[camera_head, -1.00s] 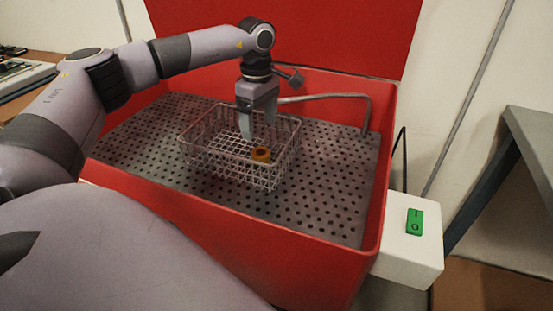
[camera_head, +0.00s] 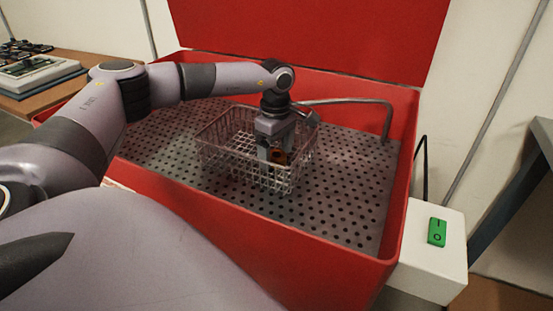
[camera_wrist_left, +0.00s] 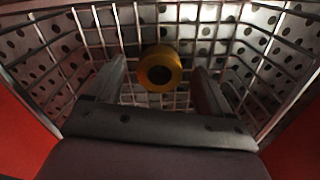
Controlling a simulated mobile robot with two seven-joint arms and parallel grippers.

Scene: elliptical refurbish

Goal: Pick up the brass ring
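The brass ring (camera_head: 279,157) is a short, thick gold ring with a dark hole, inside the wire basket (camera_head: 215,155). In the left wrist view the ring (camera_wrist_left: 160,68) lies on the basket floor, ahead of and between the two fingers. My left gripper (camera_head: 272,158) reaches down into the basket at the ring and partly hides it in the head view. In the left wrist view its fingers (camera_wrist_left: 160,80) are apart, with a gap showing on both sides of the ring. I see no contact. My right gripper is not in view.
The basket stands on the perforated metal floor (camera_head: 340,205) of a red tub (camera_head: 240,228) with a raised lid. A bent metal pipe (camera_head: 350,102) runs behind the basket. A white box with a green switch (camera_head: 437,232) is at the right.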

